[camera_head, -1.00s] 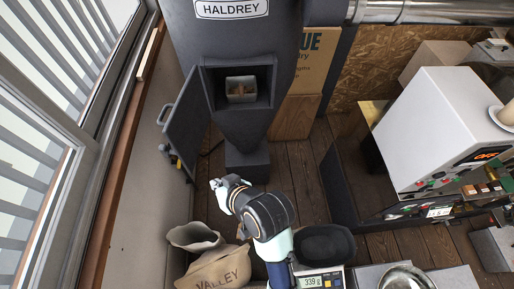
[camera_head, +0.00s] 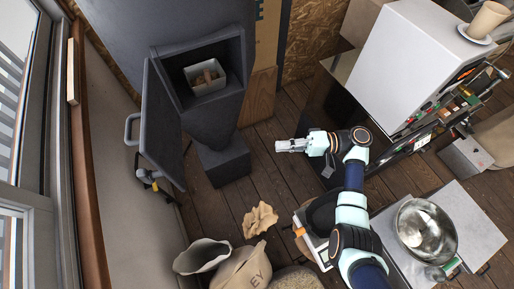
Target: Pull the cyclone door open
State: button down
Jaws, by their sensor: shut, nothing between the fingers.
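The cyclone (camera_head: 120,30) is a dark grey body at the upper left of the head view. Its door (camera_head: 163,120) stands swung wide open to the left of the opening, with a light grey handle (camera_head: 131,129) on its outer side. Inside the opening a pale square bin (camera_head: 205,77) holds something brown. My gripper (camera_head: 281,145) is to the right of the cyclone, apart from the door and the handle. It points left, is shut and holds nothing.
A dark pedestal (camera_head: 222,163) stands under the cyclone. A crumpled brown paper (camera_head: 260,220) lies on the wooden floor. Sacks (camera_head: 243,270) stand at the bottom. A white machine (camera_head: 420,60) is at the upper right, and a metal bowl (camera_head: 426,230) sits at the lower right.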

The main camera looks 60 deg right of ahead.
jog(key=w+a+p, duration=0.2)
jog(key=w+a, duration=0.5)
jog(key=a, duration=0.2)
jog(key=shift+w+a, duration=0.15)
jog(key=shift+w, duration=0.1)
jog(key=shift+a+p, duration=0.1)
jog(key=shift+p, duration=0.2)
